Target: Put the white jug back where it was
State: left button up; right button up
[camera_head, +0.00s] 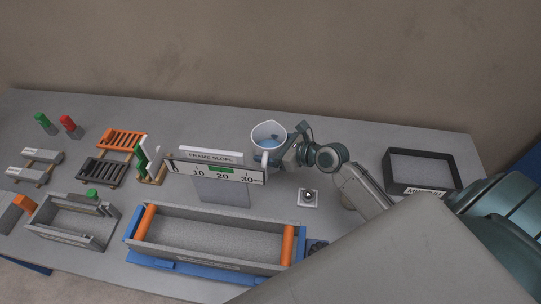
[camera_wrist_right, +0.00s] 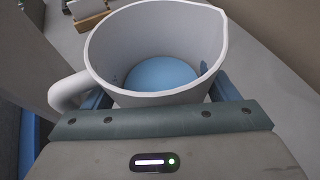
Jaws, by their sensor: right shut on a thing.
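The white jug (camera_head: 268,132) is near the middle of the table in the head view, behind and to the right of the frame slope sign. It stands upright, with its handle toward the front, and has blue in its bottom. My right gripper (camera_head: 286,151) is shut on the jug from the right side. In the right wrist view the jug (camera_wrist_right: 200,40) fills the top, with blue fingers (camera_wrist_right: 165,100) on both sides of it and its handle at left. I cannot tell whether its base touches the table. My left gripper is not in view.
The frame slope sign (camera_head: 216,171) stands just left of the jug. A blue-based trough with orange ends (camera_head: 210,238) lies in front. A small white plate with a dark knob (camera_head: 308,197) and a black-rimmed tray (camera_head: 420,166) are to the right.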

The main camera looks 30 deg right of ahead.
aim_at(271, 156)
notch_tip(271, 156, down, 4)
jog(key=shift+r, duration=0.25)
jog(key=shift+f, duration=0.25)
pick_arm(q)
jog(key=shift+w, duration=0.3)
pick_arm(e)
jog(key=o, duration=1.1)
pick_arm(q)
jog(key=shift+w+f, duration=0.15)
pick_arm(e)
jog(key=shift+v, duration=6.1)
jog(key=shift+a, duration=0.1)
